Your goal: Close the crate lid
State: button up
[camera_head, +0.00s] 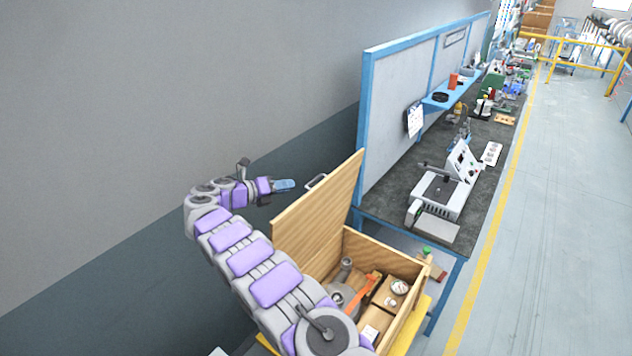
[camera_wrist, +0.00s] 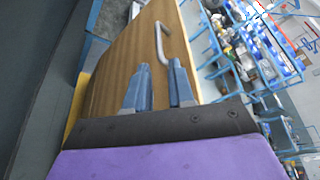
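The wooden crate (camera_head: 384,254) stands open at the end of the bench, and its inside shows. Its lid (camera_head: 322,208) is raised steeply along the crate's left side. A grey metal handle (camera_head: 316,181) sticks out from the lid near its top edge. My gripper (camera_head: 285,185) is left of the lid, at about handle height, and apart from the handle. In the wrist view, the two blue fingers (camera_wrist: 161,66) are spread with a gap and nothing between them. The lid's wood face (camera_wrist: 118,66) and the handle (camera_wrist: 176,52) lie beyond the fingertips.
The crate holds a grey blower-like part (camera_head: 342,296), an orange tool (camera_head: 366,291) and small boxes. A yellow stand (camera_head: 408,328) shows under it. The blue-framed workbench (camera_head: 400,205) adjoins the crate, with a white device (camera_head: 440,190) on top. A grey wall is at left.

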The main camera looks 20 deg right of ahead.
aim_at(314, 180)
jog(key=p+x, duration=0.1)
jog(key=x, duration=1.1)
jog(key=shift+f, duration=0.1)
jog(key=shift+w+f, duration=0.15)
jog(key=shift+w, duration=0.05)
jog(key=shift+o, duration=0.2)
jog(key=shift+a, duration=0.25)
grip_shut()
